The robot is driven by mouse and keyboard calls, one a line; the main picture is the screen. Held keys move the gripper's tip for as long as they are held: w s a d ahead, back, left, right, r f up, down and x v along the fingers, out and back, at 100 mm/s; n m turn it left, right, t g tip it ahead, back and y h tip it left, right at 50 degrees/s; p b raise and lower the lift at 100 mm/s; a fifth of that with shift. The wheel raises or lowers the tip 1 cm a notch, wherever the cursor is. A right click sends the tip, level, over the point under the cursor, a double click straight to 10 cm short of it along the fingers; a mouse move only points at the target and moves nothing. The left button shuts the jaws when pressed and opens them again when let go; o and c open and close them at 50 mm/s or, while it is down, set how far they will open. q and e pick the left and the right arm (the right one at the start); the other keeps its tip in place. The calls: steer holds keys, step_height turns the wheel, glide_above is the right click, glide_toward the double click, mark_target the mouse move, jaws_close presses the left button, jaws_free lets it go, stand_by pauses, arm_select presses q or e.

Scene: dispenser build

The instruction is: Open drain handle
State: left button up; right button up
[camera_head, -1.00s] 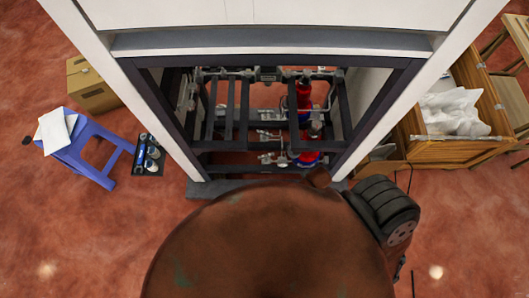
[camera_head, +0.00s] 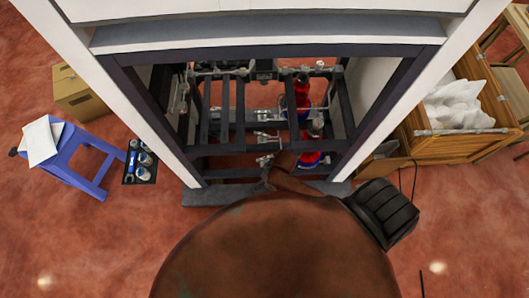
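A dark metal rack (camera_head: 228,150) stands inside the white-framed open cabinet (camera_head: 440,70) ahead of me. Small silver valves and pipe fittings (camera_head: 266,137) sit in the middle of the rack. I cannot tell which of them is the drain handle. Two red and blue parts, an upper one (camera_head: 302,95) and a lower one (camera_head: 311,158), stand at the rack's right side. A brown link that looks like part of my arm reaches up to the rack's lower front and covers part of it. No gripper fingers can be made out.
A blue stool (camera_head: 88,160) with papers (camera_head: 43,140), a dark tray of cans (camera_head: 140,163) and a cardboard box (camera_head: 85,92) are at left. A wooden crate (camera_head: 465,100) with white bags stands at right. A low grey sill (camera_head: 205,196) edges the cabinet.

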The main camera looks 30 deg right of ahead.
steer(key=w+a+f+g, duration=0.1)
steer(key=w+f, duration=0.3)
steer(key=w, duration=0.1)
steer(key=m+h, duration=0.2)
steer(key=m, duration=0.2)
glide_above(265, 158)
steer(key=shift+g, duration=0.4)
step_height(265, 158, down, 4)
steer(key=shift+w+f, duration=0.1)
step_height(265, 158, down, 7)
steer(key=b, duration=0.3)
arm_select(q)
steer(key=f, duration=0.1)
steer(key=s+f, duration=0.1)
steer(key=f, duration=0.1)
steer(key=shift+s+f+b, duration=0.2)
steer(key=shift+s+b, duration=0.1)
steer(key=shift+s, duration=0.05)
arm_select(e)
steer(key=shift+w+f, duration=0.1)
steer(key=shift+f, duration=0.15)
steer(key=shift+c, duration=0.7)
steer(key=c, duration=1)
